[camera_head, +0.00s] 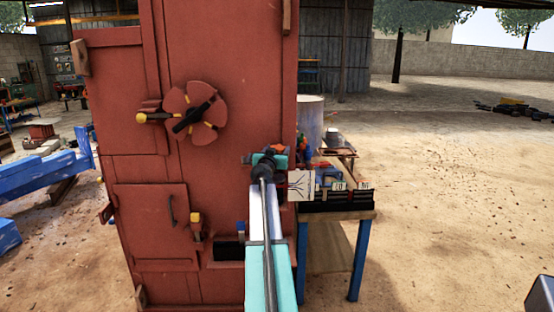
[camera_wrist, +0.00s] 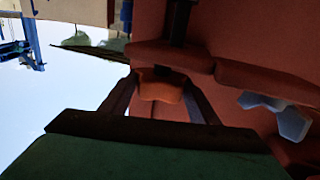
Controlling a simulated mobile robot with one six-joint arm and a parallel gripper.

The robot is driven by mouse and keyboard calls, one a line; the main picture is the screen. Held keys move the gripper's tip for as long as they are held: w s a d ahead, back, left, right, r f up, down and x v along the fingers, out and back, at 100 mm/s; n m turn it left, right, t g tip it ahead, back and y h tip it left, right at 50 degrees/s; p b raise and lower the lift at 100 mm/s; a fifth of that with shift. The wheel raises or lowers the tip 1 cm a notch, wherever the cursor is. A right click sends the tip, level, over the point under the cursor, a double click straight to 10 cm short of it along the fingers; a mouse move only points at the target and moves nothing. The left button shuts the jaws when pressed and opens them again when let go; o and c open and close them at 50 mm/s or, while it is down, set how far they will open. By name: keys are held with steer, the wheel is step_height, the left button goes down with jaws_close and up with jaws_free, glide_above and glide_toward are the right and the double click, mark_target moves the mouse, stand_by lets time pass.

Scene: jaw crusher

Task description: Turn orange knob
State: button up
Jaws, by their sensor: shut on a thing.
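The orange knob (camera_wrist: 161,86) shows in the wrist view, mounted on the red machine face. My gripper (camera_wrist: 160,98) has its two dark fingers on either side of the knob and is shut on it. In the head view my gripper (camera_head: 268,160) reaches the lower right part of the red cabinet (camera_head: 240,60). My arm and gripper hide most of that spot there, with a small orange patch showing just above. The knob's turn angle cannot be told.
A grey-blue knob (camera_wrist: 280,115) sits beside the orange one in the wrist view. A round red handwheel (camera_head: 193,113) and yellow-tipped levers are on the cabinet to the left. A blue-legged table (camera_head: 340,215) with items stands right of the cabinet. Open ground lies further right.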

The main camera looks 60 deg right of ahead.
steer(key=shift+d+f+m+g+h+b, duration=0.15)
steer(key=shift+m+g+b, duration=0.5)
steer(key=shift+b, duration=1.5)
steer(key=shift+a+f+m+g+h+b, duration=0.25)
steer(key=shift+g+b, duration=0.6)
steer(key=shift+b, duration=1.25)
steer(key=shift+s+r+m+g+b, duration=0.15)
steer(key=shift+m+g+b, duration=0.7)
steer(key=shift+b, duration=0.95)
steer(key=o, duration=1.1)
steer(key=shift+c, duration=0.2)
steer(key=shift+r, duration=0.1)
steer(key=shift+a, duration=0.2)
steer(key=a, duration=1.3)
steer(key=shift+s+a+p, duration=0.15)
steer(key=shift+s+p, duration=0.25)
